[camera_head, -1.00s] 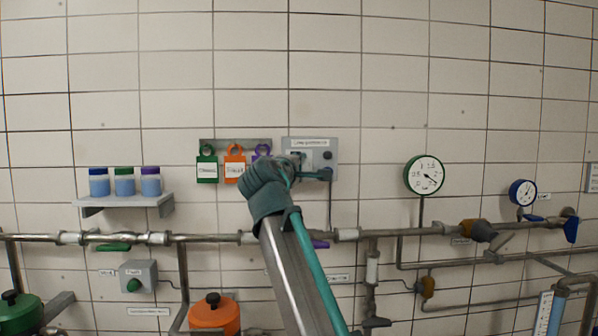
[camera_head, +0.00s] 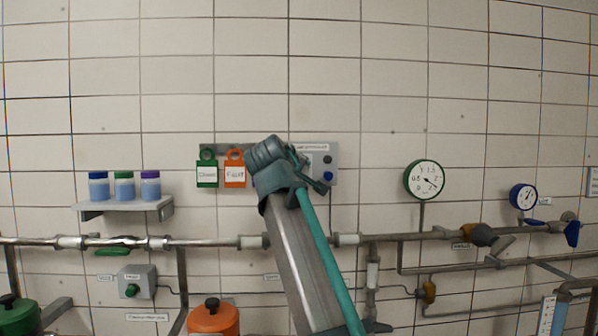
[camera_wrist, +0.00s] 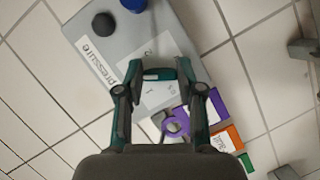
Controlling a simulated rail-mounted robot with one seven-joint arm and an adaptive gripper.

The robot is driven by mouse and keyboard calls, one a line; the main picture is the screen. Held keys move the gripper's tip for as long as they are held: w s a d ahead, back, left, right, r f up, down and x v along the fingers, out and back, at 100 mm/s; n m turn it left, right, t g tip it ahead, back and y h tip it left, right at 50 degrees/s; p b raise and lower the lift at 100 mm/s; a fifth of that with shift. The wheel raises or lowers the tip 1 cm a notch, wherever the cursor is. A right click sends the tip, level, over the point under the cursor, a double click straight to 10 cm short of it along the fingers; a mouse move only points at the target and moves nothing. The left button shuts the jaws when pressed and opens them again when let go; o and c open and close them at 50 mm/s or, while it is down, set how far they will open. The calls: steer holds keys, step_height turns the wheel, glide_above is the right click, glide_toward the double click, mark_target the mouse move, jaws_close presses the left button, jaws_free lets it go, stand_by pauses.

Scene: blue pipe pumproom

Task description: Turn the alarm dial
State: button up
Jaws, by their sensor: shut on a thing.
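A grey control box (camera_head: 331,151) is on the tiled wall, and its front also shows in the wrist view (camera_wrist: 120,50). It carries a black knob (camera_wrist: 105,25) and a blue knob (camera_wrist: 134,4). My gripper (camera_wrist: 160,76) is against the box front, its fingers closed in on a small dark teal piece with a light mark, which seems to be the dial (camera_wrist: 158,73). A white scale plate with marks shows around it. The fingers hide most of the dial. In the head view my gripper (camera_head: 306,170) covers the box's left part.
Green (camera_head: 207,174), orange (camera_head: 235,174) and purple (camera_wrist: 205,105) tags hang left of the box. A shelf (camera_head: 125,207) holds several jars. A pipe (camera_head: 205,242) runs below, and a round gauge (camera_head: 424,180) is to the right. The wall above is clear.

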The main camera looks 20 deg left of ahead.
steer(key=o, duration=1.2)
steer(key=shift+c, duration=0.2)
steer(key=shift+s, duration=0.1)
steer(key=v, duration=1.2)
